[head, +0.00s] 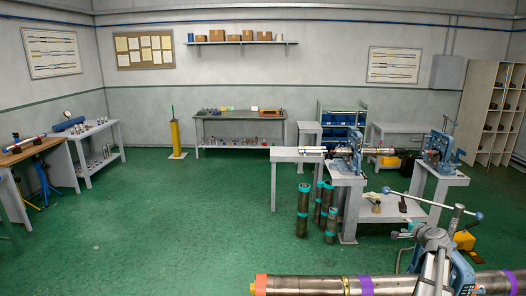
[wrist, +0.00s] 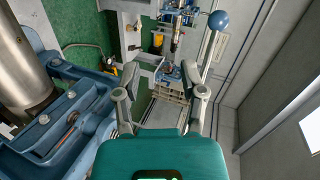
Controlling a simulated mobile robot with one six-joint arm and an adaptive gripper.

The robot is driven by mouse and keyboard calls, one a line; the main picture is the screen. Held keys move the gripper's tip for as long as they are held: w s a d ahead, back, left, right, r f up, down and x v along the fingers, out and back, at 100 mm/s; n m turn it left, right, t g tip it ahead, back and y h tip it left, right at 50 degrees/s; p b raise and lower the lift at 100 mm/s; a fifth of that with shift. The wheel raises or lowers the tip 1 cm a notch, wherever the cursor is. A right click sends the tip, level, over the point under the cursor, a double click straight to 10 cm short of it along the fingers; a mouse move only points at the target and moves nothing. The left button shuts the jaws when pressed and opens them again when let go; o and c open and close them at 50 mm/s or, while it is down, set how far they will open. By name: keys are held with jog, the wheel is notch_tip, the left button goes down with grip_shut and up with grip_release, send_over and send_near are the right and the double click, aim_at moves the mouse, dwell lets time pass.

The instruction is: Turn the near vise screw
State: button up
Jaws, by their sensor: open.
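The near vise (head: 455,272) stands at the lower right of the head view, with a blue body and a grey yoke. Its screw rises from the yoke top and carries a slanted steel handle bar (head: 425,201) with blue ball ends. In the wrist view, one blue ball (wrist: 218,20) and part of the bar show at upper right, running down toward the right finger. My gripper (wrist: 160,78) is open, and nothing is clearly held between its fingers. Whether the bar touches the right finger I cannot tell. The blue vise body (wrist: 60,125) lies to the left in the wrist view.
A steel pipe (head: 315,286) with orange and purple bands lies along the near vise. Two further blue vises (head: 347,150) (head: 437,150) stand on grey stands behind. Short pipes (head: 303,210) stand on the floor. The green floor at left is clear.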

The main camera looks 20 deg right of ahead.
jog(key=w+a+f+n+g+y+b, duration=0.15)
jog(key=a+f+n, duration=0.25)
jog(key=a, duration=0.7)
jog(key=w+a+f+n+g+y+b, duration=0.1)
jog(key=w+a+f+n+g+y, duration=0.2)
jog(key=a, duration=0.8)
jog(key=a+f+n+g+y+b, duration=0.15)
jog(key=a+f+n, duration=0.3)
jog(key=a, duration=0.75)
jog(key=s+a+f+n+g+h+b, duration=0.1)
jog(key=s+a+f+n+g, duration=0.1)
jog(key=a, duration=0.5)
jog(key=s+a+f+n+g+b, duration=0.1)
jog(key=s+a+f+n+g, duration=0.2)
jog(key=s+a, duration=0.4)
jog(key=s+a+f+n+g+h+b, duration=0.1)
jog(key=s+a+f+n+g, duration=0.1)
jog(key=a, duration=0.7)
jog(key=s+f+n, duration=0.1)
jog(key=s+f, duration=0.1)
jog(key=s, duration=0.1)
jog(key=shift+s+g+h+b, duration=0.25)
jog(key=shift+g+h+b, duration=0.05)
jog(key=shift+b, duration=0.1)
